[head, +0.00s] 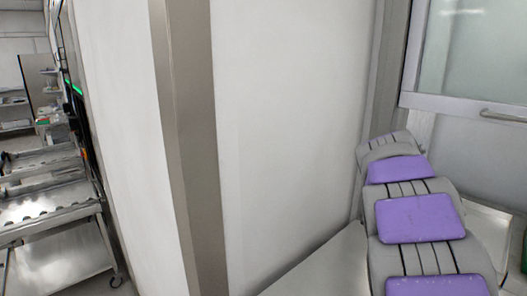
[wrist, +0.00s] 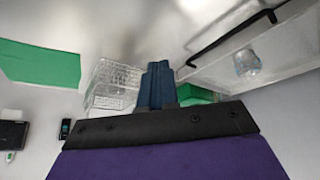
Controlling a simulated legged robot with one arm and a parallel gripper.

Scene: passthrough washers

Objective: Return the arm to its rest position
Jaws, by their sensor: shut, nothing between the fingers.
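My gripper (wrist: 158,72) shows in the wrist view as two dark blue fingers pressed together, with nothing between them. Its black and purple mount fills the bottom of that view. In the head view my arm (head: 418,219), grey with purple pads, stretches from the bottom right up beside the wall. The gripper itself is not visible in the head view. I cannot tell from these views how near the arm is to its rest position.
A clear basket (wrist: 112,80) and green items (wrist: 40,63) lie around the gripper. A black handle (wrist: 232,35) and a glass vessel (wrist: 247,62) are at right. A white wall (head: 290,120) stands left of my arm, a framed window (head: 475,50) right. A metal cart (head: 55,220) is far left.

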